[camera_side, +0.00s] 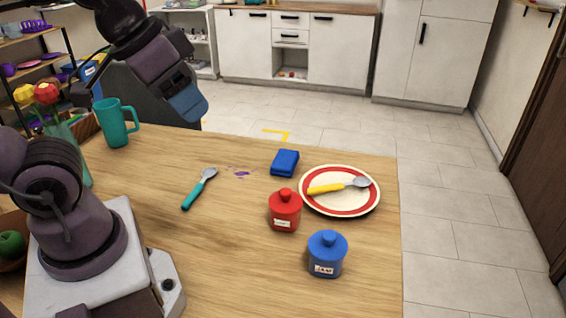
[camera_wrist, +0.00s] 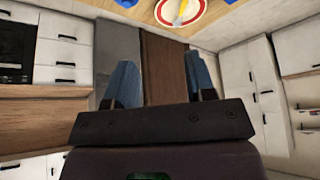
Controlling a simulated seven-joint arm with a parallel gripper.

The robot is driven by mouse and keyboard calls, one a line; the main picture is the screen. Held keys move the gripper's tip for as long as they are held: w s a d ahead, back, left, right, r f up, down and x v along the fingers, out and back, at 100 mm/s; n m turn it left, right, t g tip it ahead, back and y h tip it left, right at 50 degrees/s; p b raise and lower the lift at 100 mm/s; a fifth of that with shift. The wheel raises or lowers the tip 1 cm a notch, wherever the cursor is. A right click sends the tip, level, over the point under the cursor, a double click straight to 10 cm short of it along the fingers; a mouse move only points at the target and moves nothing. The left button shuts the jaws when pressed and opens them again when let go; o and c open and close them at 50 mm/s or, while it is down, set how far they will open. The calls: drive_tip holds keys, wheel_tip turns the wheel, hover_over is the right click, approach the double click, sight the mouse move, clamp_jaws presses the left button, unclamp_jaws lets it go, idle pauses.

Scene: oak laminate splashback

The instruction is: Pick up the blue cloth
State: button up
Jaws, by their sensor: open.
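The blue cloth (camera_side: 285,163) is a small folded block lying on the wooden table (camera_side: 240,270), just left of the plate. My gripper (camera_side: 186,103) is raised near the table's far left edge in the side view, well left of the cloth and apart from it. In the wrist view my gripper (camera_wrist: 160,65) shows two blue fingers spread apart with nothing between them. Blue patches are cut off at the top of the wrist view; I cannot tell which is the cloth.
A red-rimmed plate (camera_side: 316,206) holds a yellow-handled spoon (camera_side: 327,189). A red jar (camera_side: 285,212) and a blue jar (camera_side: 326,256) stand in front. A teal-handled spoon (camera_side: 198,190) lies left, near a purple stain (camera_side: 241,174). A teal mug (camera_side: 116,125) stands at far left.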

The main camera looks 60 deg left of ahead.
drive_tip(key=o, duration=0.9)
drive_tip(key=n+g+y, duration=0.2)
drive_tip(key=n+y, duration=0.1)
drive_tip(key=n, duration=0.6)
approach(286, 156)
drive_tip(key=x, duration=0.9)
drive_tip(key=shift+f, duration=0.3)
